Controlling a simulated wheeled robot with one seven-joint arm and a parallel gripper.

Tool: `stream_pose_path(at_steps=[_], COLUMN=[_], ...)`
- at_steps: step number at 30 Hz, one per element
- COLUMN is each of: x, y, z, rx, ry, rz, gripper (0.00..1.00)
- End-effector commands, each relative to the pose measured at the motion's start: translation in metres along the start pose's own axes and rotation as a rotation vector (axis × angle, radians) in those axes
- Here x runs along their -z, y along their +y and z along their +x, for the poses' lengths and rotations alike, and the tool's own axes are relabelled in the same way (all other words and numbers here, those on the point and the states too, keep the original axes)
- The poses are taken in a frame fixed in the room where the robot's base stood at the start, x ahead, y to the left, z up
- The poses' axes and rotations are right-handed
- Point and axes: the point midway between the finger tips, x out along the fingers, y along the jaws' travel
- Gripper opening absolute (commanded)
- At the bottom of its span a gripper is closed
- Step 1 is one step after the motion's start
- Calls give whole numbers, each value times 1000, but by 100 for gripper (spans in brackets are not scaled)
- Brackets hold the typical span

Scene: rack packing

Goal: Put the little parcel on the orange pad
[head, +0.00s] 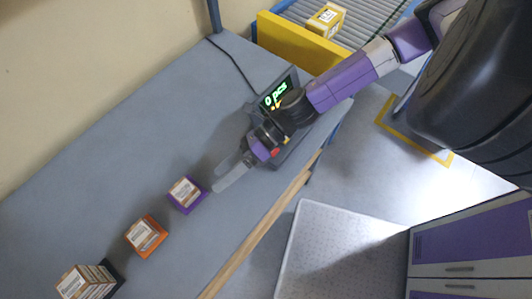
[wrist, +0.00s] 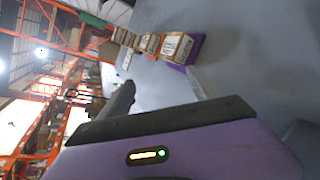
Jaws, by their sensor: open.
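The orange pad (head: 157,245) lies on the grey table with a small white-and-brown labelled parcel (head: 144,231) on it. A purple pad (head: 190,208) to its upper right holds another small labelled parcel (head: 184,190), also seen near the top of the wrist view (wrist: 176,46). I cannot tell which one is the little parcel of the task. My gripper (head: 222,177) is open and empty, low over the table just right of the purple pad. In the wrist view its two fingers (wrist: 160,82) stand apart with nothing between them.
A black pad (head: 119,278) with stacked parcels (head: 86,281) is at the lower left. A scale display (head: 278,94) reading "0 pcs" stands beside my arm. A roller conveyor (head: 372,18) behind a yellow barrier (head: 302,44) carries a yellow box (head: 325,20). The upper-left table is clear.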

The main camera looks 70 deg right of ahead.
Motion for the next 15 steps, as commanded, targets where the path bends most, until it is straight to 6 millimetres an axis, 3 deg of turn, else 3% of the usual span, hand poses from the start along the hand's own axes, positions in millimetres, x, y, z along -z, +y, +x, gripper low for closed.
stream_pose_path(at_steps=[1,6,15], x=[11,45,75], y=[3,24,84], z=[-17,-56,-87], rx=[27,71,-29], ry=[-40,-181,-520], rz=[139,633,1496], gripper=[74,74,74])
